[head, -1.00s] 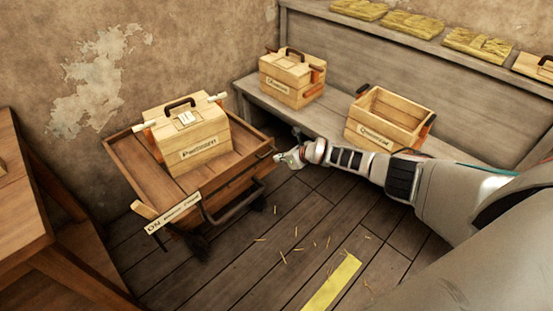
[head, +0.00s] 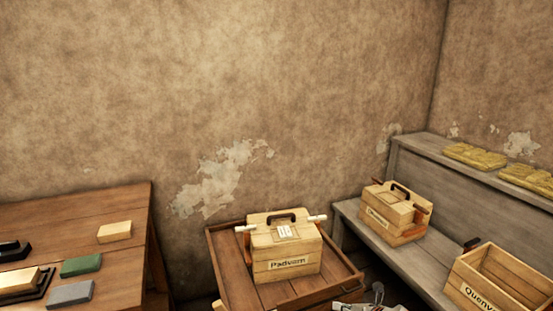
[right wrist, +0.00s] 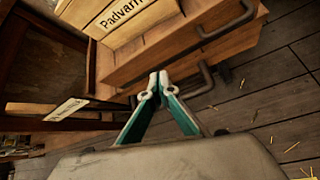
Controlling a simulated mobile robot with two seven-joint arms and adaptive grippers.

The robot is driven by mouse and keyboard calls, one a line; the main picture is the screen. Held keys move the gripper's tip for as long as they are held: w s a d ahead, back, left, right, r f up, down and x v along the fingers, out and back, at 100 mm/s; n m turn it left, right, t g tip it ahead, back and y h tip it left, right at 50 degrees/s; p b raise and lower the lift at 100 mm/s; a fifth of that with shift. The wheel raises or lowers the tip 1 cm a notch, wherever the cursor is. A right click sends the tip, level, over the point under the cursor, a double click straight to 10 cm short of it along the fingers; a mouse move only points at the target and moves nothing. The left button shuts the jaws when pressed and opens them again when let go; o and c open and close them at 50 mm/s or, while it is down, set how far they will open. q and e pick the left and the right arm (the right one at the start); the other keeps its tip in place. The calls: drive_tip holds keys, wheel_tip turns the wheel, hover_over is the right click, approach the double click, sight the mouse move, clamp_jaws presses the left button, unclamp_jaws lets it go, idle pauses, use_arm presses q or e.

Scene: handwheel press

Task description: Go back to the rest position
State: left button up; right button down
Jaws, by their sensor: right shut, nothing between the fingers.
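My right gripper (head: 372,298) shows at the bottom edge of the head view, just in front of the wooden cart's right front corner. In the right wrist view its two teal fingers (right wrist: 158,84) meet at the tips with nothing between them. They point at the side of the cart (right wrist: 190,50), near its dark metal handle; I cannot tell whether they touch it. My left gripper is not in view.
A closed wooden box labelled Padvarri (head: 287,262) sits on the cart (head: 228,262). A closed box (head: 392,215) and an open box (head: 490,280) stand on the grey bench (head: 365,228). A table (head: 60,215) with coloured blocks is at left.

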drive_tip(key=s+a+f+m+t+y, duration=0.1)
drive_tip(key=s+a+m+t+y, duration=0.1)
drive_tip(key=s+a+m, duration=1.35)
drive_tip(key=s+d+r+m+h, duration=0.1)
drive_tip(key=s+d+m, duration=0.3)
drive_tip(key=s, duration=0.3)
drive_tip(key=s+d+r+m+h, duration=0.1)
drive_tip(key=s+d+m+h, duration=0.1)
drive_tip(key=s+d+m, duration=0.2)
drive_tip(key=s+d+r+m+h, duration=0.1)
drive_tip(key=s+d+m, duration=0.3)
drive_tip(key=s+m, duration=0.5)
drive_tip(key=shift+s+d+g+h, duration=0.15)
drive_tip(key=shift+s+g+h, duration=0.25)
drive_tip(key=shift+s, duration=0.55)
